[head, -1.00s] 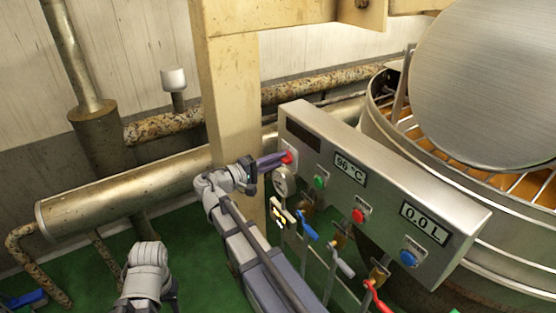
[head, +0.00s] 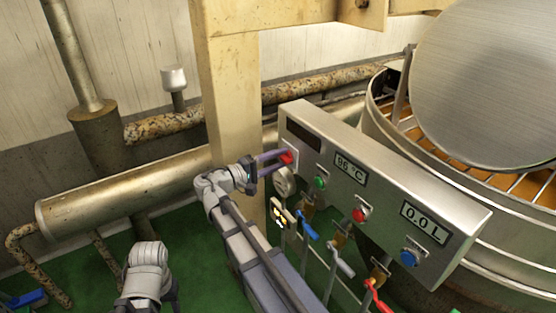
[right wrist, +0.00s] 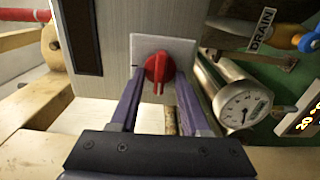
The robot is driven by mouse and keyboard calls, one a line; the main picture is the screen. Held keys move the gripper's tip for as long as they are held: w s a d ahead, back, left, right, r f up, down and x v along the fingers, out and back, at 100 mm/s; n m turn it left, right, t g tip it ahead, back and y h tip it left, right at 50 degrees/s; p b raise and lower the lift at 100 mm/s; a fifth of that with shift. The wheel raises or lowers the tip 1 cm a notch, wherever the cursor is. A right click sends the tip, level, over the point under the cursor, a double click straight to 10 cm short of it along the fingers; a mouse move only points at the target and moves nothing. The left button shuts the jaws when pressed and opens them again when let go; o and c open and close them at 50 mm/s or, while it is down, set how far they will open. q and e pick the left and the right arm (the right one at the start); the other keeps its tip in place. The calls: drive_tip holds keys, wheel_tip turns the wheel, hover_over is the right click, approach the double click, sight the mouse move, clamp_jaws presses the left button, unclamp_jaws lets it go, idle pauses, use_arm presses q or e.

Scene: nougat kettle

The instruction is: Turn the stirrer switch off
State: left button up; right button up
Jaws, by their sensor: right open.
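The stirrer switch appears to be the red rotary knob (head: 287,157) on a pale plate at the left end of the steel control panel. In the right wrist view the red knob (right wrist: 158,68) has its grip bar upright in the picture. My right gripper (head: 278,162) is in front of it. In the right wrist view the right gripper (right wrist: 157,88) is open, one purple finger on each side of the knob, with visible gaps and no clear contact. Part of my left arm shows at the lower left; its gripper is not visible.
The control panel (head: 385,190) also has green (head: 320,182), red (head: 359,215) and blue (head: 408,257) controls. A round gauge (right wrist: 243,108) sits close to the right finger. Several valve handles hang below the panel. The kettle (head: 480,230) stands behind; a beige post (head: 228,90) is on the left.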

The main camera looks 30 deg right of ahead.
drive_tip(key=a, duration=0.7)
drive_tip(key=shift+s+a, duration=0.35)
drive_tip(key=shift+a, duration=0.05)
drive_tip(key=s+a+f+n+y+p, duration=0.1)
drive_tip(key=s+a+y+p, duration=0.7)
drive_tip(key=a+p, duration=0.2)
drive_tip(key=s+a+n+g+y+p, duration=0.1)
drive_tip(key=s+a+y+p, duration=0.7)
drive_tip(key=a+p, duration=0.2)
drive_tip(key=shift+s+a+f+n+y, duration=0.15)
drive_tip(key=shift+a+f+n+y, duration=0.25)
drive_tip(key=shift+a, duration=0.4)
